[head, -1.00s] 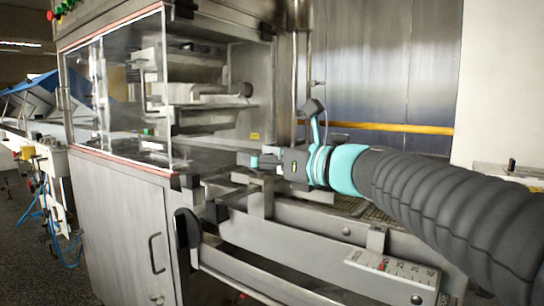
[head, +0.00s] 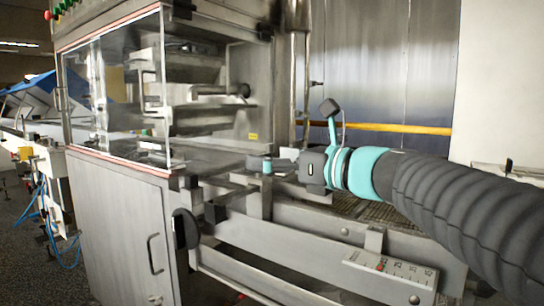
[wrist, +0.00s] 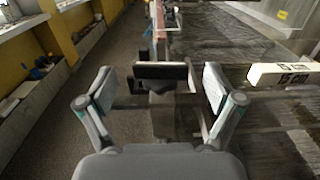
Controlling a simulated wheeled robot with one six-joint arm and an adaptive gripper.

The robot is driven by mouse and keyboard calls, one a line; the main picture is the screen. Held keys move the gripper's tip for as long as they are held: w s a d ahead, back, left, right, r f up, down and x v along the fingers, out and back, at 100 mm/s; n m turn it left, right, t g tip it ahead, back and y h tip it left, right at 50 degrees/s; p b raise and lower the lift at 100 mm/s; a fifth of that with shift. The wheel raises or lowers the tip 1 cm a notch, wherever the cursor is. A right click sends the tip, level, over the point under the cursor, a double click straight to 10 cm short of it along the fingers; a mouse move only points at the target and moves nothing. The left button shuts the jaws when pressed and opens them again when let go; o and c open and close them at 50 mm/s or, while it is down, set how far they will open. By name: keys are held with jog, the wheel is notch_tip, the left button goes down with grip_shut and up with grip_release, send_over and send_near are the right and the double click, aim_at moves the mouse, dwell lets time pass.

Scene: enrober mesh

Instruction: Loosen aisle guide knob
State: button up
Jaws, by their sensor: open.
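My gripper (head: 280,161) is open and empty above the near side rail of the machine, right of the clear-doored cabinet. In the wrist view my gripper (wrist: 158,88) has its two fingers spread wide. A dark block with a pale top edge (wrist: 160,73) shows between the fingers, with a grey post below it. I cannot tell whether this block is the aisle guide knob, nor how far it is from the fingers. No knob is clearly recognisable in the head view near the gripper.
A scale plate (head: 392,270) with a red mark sits low on the machine's front rail (head: 300,240). A white block marked in cm (wrist: 283,75) lies right of the fingers. The metal cabinet (head: 120,215) stands left. Open floor (wrist: 100,110) runs along the left.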

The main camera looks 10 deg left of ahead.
jog(key=v, duration=0.8)
jog(key=shift+s+d, duration=0.2)
jog(key=shift+d, duration=0.15)
jog(key=shift+m+t+h, duration=0.4)
jog(key=shift+m+t, duration=0.2)
jog(key=shift+t, duration=0.3)
jog(key=b+x, duration=0.8)
jog(key=s+b+x, duration=0.1)
jog(key=b+x, duration=0.3)
jog(key=shift+a+f+b, duration=0.3)
jog(key=shift+f+b, duration=0.05)
